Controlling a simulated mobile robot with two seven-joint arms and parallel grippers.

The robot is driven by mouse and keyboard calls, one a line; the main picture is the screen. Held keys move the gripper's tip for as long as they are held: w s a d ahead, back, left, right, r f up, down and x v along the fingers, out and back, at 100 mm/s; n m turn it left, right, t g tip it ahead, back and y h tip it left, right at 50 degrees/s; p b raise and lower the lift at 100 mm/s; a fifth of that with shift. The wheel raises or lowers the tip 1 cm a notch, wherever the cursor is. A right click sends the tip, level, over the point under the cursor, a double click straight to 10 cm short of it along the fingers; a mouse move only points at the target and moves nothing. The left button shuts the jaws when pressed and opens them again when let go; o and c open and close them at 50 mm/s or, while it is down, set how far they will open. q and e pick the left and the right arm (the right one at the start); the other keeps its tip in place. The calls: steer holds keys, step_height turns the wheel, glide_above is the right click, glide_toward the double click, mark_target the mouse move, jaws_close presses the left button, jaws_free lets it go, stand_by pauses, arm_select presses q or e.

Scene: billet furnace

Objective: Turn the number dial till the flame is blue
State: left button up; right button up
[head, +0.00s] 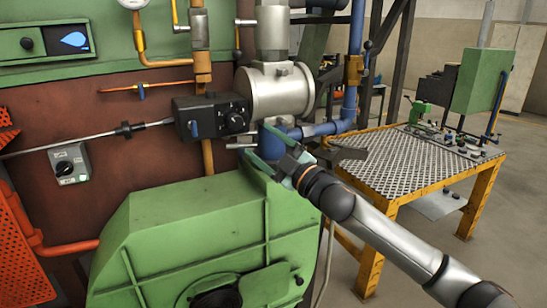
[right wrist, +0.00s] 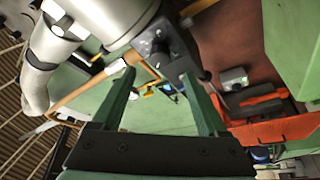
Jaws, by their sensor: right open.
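The number dial (head: 236,120) is a round black knob with pale marks on the right face of a black box (head: 198,118), beside a silver cylinder. It also shows in the right wrist view (right wrist: 152,43), beyond the fingertips. A blue flame shape shows in the small dark window (head: 75,40) of the green panel at upper left. My right gripper (head: 254,140) is open and empty, with its green fingers just below and right of the dial, apart from it as far as I can see. Its fingers also show in the right wrist view (right wrist: 158,75). My left gripper is not in view.
The silver cylinder (head: 278,92) and blue pipe (head: 318,130) stand close to my right gripper. A green housing (head: 190,225) lies below. A grey switch box (head: 69,163) is on the wall at left. A yellow-legged table (head: 400,155) stands at right.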

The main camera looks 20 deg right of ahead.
steer(key=shift+b+v, duration=0.35)
steer(key=shift+v, duration=1.4)
steer(key=s+a+f+m+g+h, duration=0.1)
steer(key=s+a+f+m+g, duration=0.15)
steer(key=f, duration=0.75)
steer(key=s+a+f+m+g, duration=0.15)
steer(key=s+f, duration=0.25)
steer(key=f, duration=0.6)
steer(key=s+a+f+m+g+h, duration=0.1)
steer(key=s+a+f+m, duration=0.15)
steer(key=f, duration=0.75)
steer(key=s+a+f+m+g+h, duration=0.2)
steer(key=s+f+m+g, duration=0.3)
steer(key=s+f, duration=1.4)
steer(key=s, duration=0.4)
steer(key=shift+m, duration=0.35)
